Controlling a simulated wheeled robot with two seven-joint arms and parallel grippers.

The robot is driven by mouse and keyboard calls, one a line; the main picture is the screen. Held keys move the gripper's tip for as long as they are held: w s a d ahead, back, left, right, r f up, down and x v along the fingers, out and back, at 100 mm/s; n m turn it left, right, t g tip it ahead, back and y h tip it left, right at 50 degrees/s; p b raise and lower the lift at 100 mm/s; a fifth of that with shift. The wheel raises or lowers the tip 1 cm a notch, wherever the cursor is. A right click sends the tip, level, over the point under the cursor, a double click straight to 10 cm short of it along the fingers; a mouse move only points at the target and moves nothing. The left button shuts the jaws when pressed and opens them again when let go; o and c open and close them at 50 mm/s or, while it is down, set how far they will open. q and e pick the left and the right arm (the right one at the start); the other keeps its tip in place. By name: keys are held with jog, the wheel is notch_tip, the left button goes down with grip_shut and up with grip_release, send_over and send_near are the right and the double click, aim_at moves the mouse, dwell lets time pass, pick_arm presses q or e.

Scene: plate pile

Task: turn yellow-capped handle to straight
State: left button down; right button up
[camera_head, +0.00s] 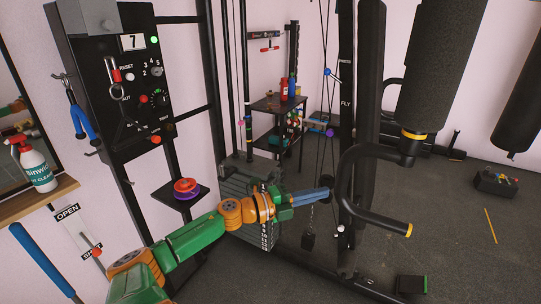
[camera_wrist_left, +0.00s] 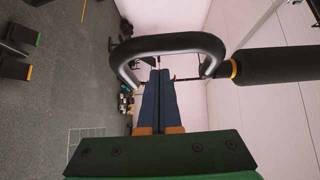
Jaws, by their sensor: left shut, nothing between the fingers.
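The yellow-capped handle (camera_head: 375,215) is a black bent bar on the machine at the right of the head view. A yellow cap sits at its lower right end and a yellow ring near its upper end by the thick black pad. In the head view, my left gripper (camera_head: 328,192) is just left of the handle, its blue fingers pointing right. In the left wrist view the bar (camera_wrist_left: 165,43) arches over the far end of the gripper (camera_wrist_left: 160,74). The fingers are together and empty; contact with the bar cannot be told. My right gripper is out of view.
Thick black pads (camera_head: 436,70) hang above the handle. A weight stack (camera_head: 245,180) stands behind my left arm. A black panel with knobs (camera_head: 110,80) and a small shelf with a red and purple object (camera_head: 186,188) are left. Floor at right is mostly clear.

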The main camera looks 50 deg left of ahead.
pick_arm(q)
jog(key=s+a+b, duration=0.1)
jog(key=s+a, duration=0.5)
jog(key=s, duration=0.2)
jog(key=s+a+f+n+g+y, duration=0.1)
jog(key=s+a+f+n+y, duration=0.15)
jog(key=f+n, duration=0.4)
jog(key=s+a+f+n+g+y, duration=0.1)
jog(key=s+a+f+n+y, duration=0.2)
jog(key=f, duration=0.6)
jog(key=s+a+f+n+g+y, duration=0.15)
jog(key=f+n+y, duration=0.25)
jog(key=f, duration=0.4)
jog(key=s+d+f+n+g, duration=0.3)
jog(key=s+d+f, duration=0.3)
jog(key=f, duration=0.4)
jog(key=s+d+f+n+g, duration=0.3)
jog(key=s+d+f+g, duration=0.15)
jog(key=f, duration=0.65)
jog(key=s+d+f+g+h, duration=0.1)
jog(key=s+d+f+g, duration=0.1)
jog(key=s+d, duration=0.4)
jog(key=s+d+f+g+h, duration=0.2)
jog(key=s+d+f, duration=0.2)
jog(key=d, duration=0.6)
jog(key=shift+s+f+g, duration=0.15)
jog(key=shift+s+g, duration=0.25)
jog(key=shift+s, duration=0.8)
jog(key=shift+n, duration=0.25)
